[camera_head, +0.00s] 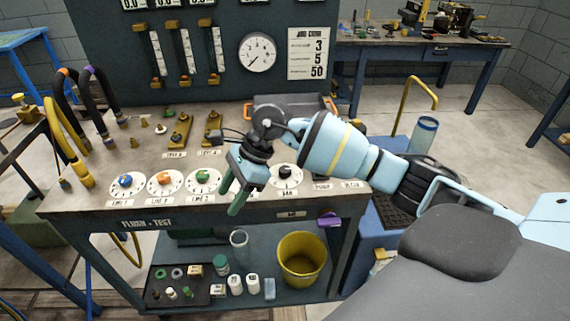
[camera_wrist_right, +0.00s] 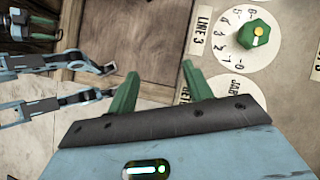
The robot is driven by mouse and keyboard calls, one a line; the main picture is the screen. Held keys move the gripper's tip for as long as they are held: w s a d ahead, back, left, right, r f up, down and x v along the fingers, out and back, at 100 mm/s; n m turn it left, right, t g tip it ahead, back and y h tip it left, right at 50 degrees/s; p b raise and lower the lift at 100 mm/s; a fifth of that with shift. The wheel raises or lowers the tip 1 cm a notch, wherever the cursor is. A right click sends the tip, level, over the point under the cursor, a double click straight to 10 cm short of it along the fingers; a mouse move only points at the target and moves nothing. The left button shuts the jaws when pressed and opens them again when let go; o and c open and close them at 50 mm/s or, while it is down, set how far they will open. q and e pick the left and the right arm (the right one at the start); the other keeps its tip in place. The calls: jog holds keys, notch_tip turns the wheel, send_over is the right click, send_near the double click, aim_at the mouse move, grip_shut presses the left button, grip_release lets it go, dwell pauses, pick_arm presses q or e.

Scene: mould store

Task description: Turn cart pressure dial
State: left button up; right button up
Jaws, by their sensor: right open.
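The cart (camera_head: 150,221) has a row of round dials on its top. The black-knobbed dial marked BAR (camera_head: 287,175) sits right of my right gripper (camera_head: 232,190), partly behind the arm. The line 3 dial (camera_head: 203,179) has a green knob and is just left of the gripper; it also shows at the upper right of the wrist view (camera_wrist_right: 257,34). The right gripper's green fingers are apart with nothing between them, over the cart top near the front edge. They also show in the wrist view (camera_wrist_right: 160,88).
Blue-knobbed (camera_head: 126,182) and orange-knobbed (camera_head: 165,181) dials stand further left. A gauge (camera_head: 257,52) and a job card (camera_head: 309,52) are on the back panel. Hoses (camera_head: 72,120) rise at the left. A yellow bucket (camera_head: 302,257) stands on the lower shelf.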

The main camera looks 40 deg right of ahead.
aim_at(285, 169)
jog(key=d+r+h, duration=0.1)
jog(key=d, duration=0.2)
jog(key=w+d+r+h, duration=0.1)
jog(key=d, duration=0.2)
jog(key=d+r+h, duration=0.1)
jog(key=d+h, duration=0.1)
jog(key=d, duration=0.1)
jog(key=shift+w, duration=0.4)
jog(key=d+r+h, duration=0.1)
jog(key=d, duration=0.1)
jog(key=d+r+h, duration=0.1)
jog(key=d, duration=0.1)
jog(key=d+r+g, duration=0.1)
jog(key=d, duration=0.2)
jog(key=shift+r+h, duration=0.4)
jog(key=shift+f, duration=3.95)
jog(key=c, duration=1)
